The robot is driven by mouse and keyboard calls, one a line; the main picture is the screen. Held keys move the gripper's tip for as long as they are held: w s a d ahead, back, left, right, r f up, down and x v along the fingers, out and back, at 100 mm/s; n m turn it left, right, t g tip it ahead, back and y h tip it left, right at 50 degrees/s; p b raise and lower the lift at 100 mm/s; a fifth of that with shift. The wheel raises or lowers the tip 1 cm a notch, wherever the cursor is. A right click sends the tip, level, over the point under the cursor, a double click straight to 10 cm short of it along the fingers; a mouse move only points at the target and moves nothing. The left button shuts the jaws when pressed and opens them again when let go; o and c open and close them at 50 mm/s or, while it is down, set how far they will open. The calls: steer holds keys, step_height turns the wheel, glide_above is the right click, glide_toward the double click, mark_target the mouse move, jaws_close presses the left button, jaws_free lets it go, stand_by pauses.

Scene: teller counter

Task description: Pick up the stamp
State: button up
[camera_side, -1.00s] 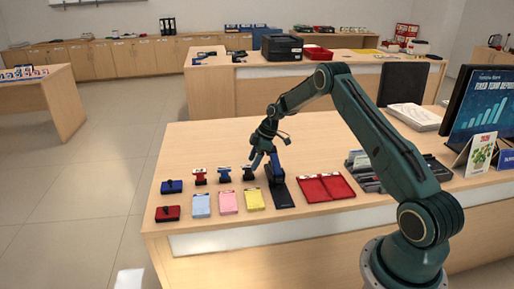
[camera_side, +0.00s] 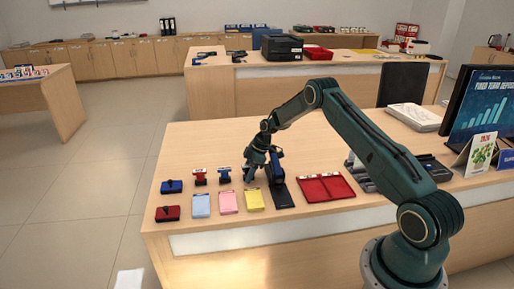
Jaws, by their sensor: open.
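Several small stamps stand in a row on the wooden counter. A red stamp (camera_side: 199,176) is at the left, and a blue stamp (camera_side: 223,175) is to its right. A larger dark blue stamp (camera_side: 277,169) stands farther right, at the back end of a flat black pad. My gripper (camera_side: 250,178) is open and low, between the small blue stamp and the larger dark one. Its dark fingers cover the place of a small dark stamp, which I cannot make out now. I cannot tell whether the fingers touch it.
Ink pads, blue (camera_side: 172,187) and red (camera_side: 167,213), lie at the left. Blue (camera_side: 201,206), pink (camera_side: 228,203) and yellow (camera_side: 254,200) note pads lie in front. A red folder (camera_side: 325,187) lies right. The counter behind the stamps is clear at left.

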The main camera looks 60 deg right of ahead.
mark_target(248, 166)
stand_by(0.4)
jaws_close()
steer(key=shift+r, duration=0.2)
step_height(248, 166, up, 20)
steer(key=shift+f, duration=0.15)
stand_by(0.6)
stand_by(0.3)
